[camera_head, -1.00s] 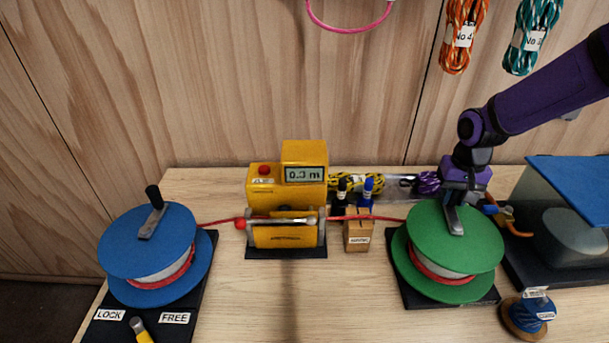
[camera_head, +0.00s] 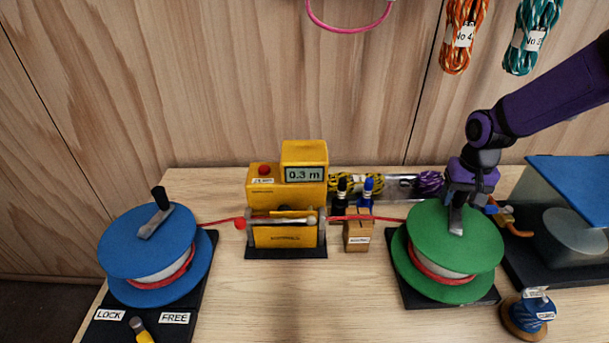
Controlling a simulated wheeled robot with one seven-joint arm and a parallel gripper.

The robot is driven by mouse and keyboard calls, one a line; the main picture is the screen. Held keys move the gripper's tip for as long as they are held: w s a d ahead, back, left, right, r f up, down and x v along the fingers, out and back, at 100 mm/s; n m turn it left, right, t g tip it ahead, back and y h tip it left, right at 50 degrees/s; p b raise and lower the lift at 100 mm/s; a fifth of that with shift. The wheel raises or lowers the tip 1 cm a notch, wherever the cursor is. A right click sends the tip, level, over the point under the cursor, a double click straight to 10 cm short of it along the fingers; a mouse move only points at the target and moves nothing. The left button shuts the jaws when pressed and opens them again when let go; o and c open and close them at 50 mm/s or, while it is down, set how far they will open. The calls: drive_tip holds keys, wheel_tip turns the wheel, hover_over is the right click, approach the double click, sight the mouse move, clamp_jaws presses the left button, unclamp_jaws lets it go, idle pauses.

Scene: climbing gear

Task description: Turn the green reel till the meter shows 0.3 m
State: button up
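The green reel (camera_head: 478,235) stands on a black base at the right, with red rope on its hub. The red rope (camera_head: 375,218) runs from the green reel through the meter to the blue reel (camera_head: 148,240), whose crank has a black knob (camera_head: 160,197).
A wooden block (camera_head: 357,232) with a black and a blue marker stands between meter and green reel. The front middle table is clear.

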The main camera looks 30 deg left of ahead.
wheel_tip(320, 180, up, 11)
drive_tip(key=shift+f, duration=0.1)
idle(0.5)
